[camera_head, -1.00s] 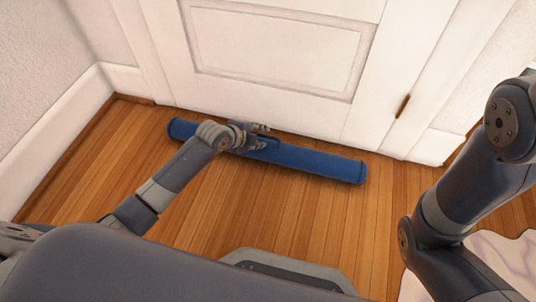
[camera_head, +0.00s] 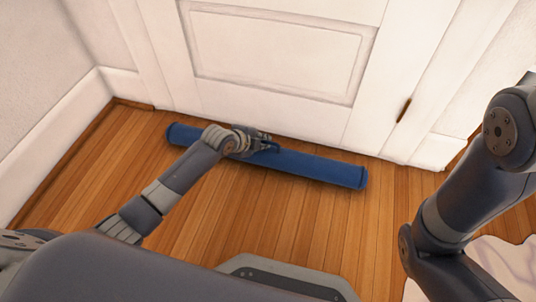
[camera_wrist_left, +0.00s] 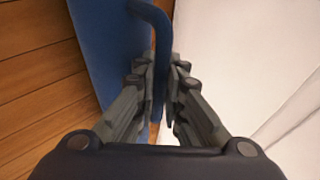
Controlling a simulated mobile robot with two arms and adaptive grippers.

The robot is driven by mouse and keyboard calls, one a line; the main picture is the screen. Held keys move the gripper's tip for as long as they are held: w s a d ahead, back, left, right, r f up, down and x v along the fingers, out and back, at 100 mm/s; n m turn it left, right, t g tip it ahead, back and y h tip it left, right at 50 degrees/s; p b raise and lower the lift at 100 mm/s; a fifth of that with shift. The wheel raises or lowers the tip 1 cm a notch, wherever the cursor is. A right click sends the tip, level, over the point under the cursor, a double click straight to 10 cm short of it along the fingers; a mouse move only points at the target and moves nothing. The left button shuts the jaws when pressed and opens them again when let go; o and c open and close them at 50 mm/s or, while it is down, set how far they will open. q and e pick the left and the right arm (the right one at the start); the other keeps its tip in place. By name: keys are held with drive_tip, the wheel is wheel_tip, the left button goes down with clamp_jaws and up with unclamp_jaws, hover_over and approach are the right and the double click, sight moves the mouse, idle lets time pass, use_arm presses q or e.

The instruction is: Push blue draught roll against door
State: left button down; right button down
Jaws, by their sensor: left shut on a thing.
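The blue draught roll (camera_head: 318,168) lies on the wooden floor along the foot of the white door (camera_head: 275,55). A narrow strip of floor seems to show between them. My left gripper (camera_head: 268,146) is at the middle of the roll, on its door side. In the left wrist view, my left gripper (camera_wrist_left: 161,88) is shut on a blue strap-like handle (camera_wrist_left: 159,45) of the roll (camera_wrist_left: 105,40). The door (camera_wrist_left: 235,70) fills the right of that view. My right gripper is out of view; only its arm shows at the right.
A white skirting board (camera_head: 50,145) runs along the left wall. A brass-coloured hinge (camera_head: 404,110) is on the door's right side. A pale cloth-like thing (camera_head: 505,262) lies on the floor at the lower right.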

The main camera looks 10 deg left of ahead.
use_arm(q)
drive_tip(key=w+b, duration=0.2)
drive_tip(key=w, duration=0.4)
drive_tip(key=shift+r+b, duration=0.15)
drive_tip(key=shift+b, duration=0.15)
idle(0.5)
drive_tip(key=shift+w, duration=0.1)
drive_tip(key=shift+w, duration=0.15)
drive_tip(key=shift+w+b, duration=0.8)
drive_tip(key=shift+w, duration=0.15)
drive_tip(key=shift+d, duration=0.1)
drive_tip(key=c, duration=1.6)
unclamp_jaws()
drive_tip(key=shift+c, duration=0.2)
drive_tip(key=shift+o, duration=0.2)
